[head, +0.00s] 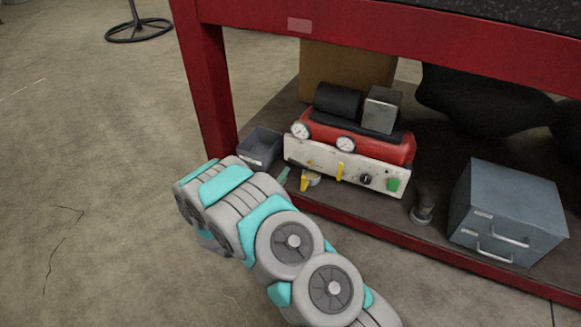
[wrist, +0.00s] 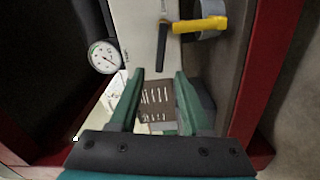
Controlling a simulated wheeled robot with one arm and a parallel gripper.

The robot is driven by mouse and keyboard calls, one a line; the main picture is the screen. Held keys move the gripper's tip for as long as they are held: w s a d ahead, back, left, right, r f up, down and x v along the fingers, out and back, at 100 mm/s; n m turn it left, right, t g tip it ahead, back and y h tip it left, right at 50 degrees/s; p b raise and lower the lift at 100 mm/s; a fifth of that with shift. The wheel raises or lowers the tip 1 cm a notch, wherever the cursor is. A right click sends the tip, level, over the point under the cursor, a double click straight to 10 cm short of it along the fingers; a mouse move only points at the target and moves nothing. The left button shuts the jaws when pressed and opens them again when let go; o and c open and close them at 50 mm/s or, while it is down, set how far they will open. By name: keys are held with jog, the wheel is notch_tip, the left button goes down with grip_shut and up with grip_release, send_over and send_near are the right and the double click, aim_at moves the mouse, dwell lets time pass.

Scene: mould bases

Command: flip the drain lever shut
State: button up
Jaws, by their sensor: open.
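A yellow lever (wrist: 200,25) lies across the picture at the top of the wrist view, beside a grey round fitting (wrist: 208,35). A dark bar (wrist: 161,45) stands at its left end; I cannot tell whether it is part of the lever. In the head view a low yellow lever (head: 304,183) sits at the lower left of the white panel (head: 325,160), and another yellow handle (head: 340,171) is on the panel's face. Which is the drain lever is not certain. My gripper (wrist: 160,75) is open, with its green fingers apart and short of the yellow lever.
The red machine (head: 355,137) with gauges stands on a low shelf under a red table (head: 400,37). A grey bin (head: 260,148) is left of it, a dark small cylinder (head: 423,208) and a blue-grey drawer box (head: 510,213) right. Open floor (head: 90,200) lies left.

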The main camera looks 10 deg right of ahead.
aim_at(294, 163)
jog(key=shift+x, duration=3.2)
jog(key=shift+c, duration=0.4)
grip_shut()
